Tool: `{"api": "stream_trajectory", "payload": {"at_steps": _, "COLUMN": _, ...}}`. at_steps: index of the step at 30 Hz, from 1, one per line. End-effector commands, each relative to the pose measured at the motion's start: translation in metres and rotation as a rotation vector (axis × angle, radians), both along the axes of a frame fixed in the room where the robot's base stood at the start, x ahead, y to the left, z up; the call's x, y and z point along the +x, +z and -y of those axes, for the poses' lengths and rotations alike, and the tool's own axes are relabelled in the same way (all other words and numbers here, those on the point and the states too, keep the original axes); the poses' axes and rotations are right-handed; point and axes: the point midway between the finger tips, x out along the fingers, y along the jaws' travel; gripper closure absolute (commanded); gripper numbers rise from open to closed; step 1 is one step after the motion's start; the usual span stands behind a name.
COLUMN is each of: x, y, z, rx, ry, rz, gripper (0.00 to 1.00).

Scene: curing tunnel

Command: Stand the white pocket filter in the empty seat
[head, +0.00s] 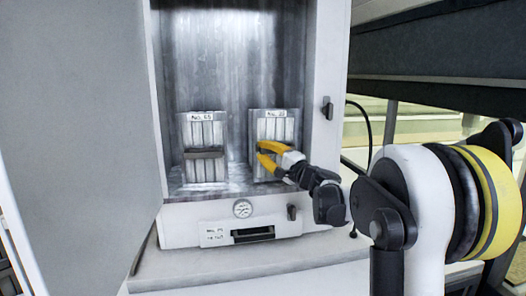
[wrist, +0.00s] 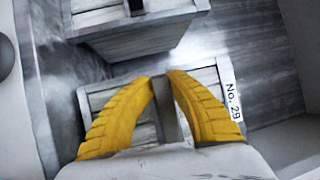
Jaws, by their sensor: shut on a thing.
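A white pocket filter (head: 273,128) with pleated pockets and a label at its top stands upright at the right inside the open cabinet. In the wrist view the same filter (wrist: 112,92) carries a label reading No. 29. My gripper (head: 260,155) is shut on this filter's grey handle bar (wrist: 167,112); the yellow fingers (wrist: 161,76) lie on either side of it. The fingers hide part of the filter's front. The filter's lower edge and any seat beneath it are too unclear to tell whether it is seated.
A second similar filter (head: 203,132) with a dark handle stands to the left, a gap apart; it also shows in the wrist view (wrist: 137,38). The cabinet door (head: 75,130) stands open at left. A gauge (head: 242,208) and a knob (head: 292,212) sit below the opening.

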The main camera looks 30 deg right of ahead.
Motion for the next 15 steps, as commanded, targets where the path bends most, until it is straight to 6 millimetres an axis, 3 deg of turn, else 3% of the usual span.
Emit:
{"api": "stream_trajectory", "payload": {"at_steps": 4, "x": -0.0001, "y": -0.0034, "z": -0.0001, "rx": 0.0, "ry": 0.0, "rz": 0.001, "gripper": 1.0}}
{"api": "stream_trajectory", "payload": {"at_steps": 5, "x": 0.0, "y": -0.0026, "z": -0.0001, "rx": 0.0, "ry": 0.0, "rz": 0.001, "gripper": 0.73}}
{"api": "stream_trajectory", "payload": {"at_steps": 6, "x": 0.0, "y": -0.0023, "z": 0.0, "rx": 0.0, "ry": 0.0, "rz": 0.0, "gripper": 0.61}}
{"api": "stream_trajectory", "payload": {"at_steps": 7, "x": 0.0, "y": -0.0023, "z": -0.0001, "rx": 0.0, "ry": 0.0, "rz": 0.0, "gripper": 0.57}}
{"api": "stream_trajectory", "payload": {"at_steps": 15, "x": -0.0003, "y": -0.003, "z": 0.0003, "rx": 0.0, "ry": 0.0, "rz": 0.0, "gripper": 0.57}}
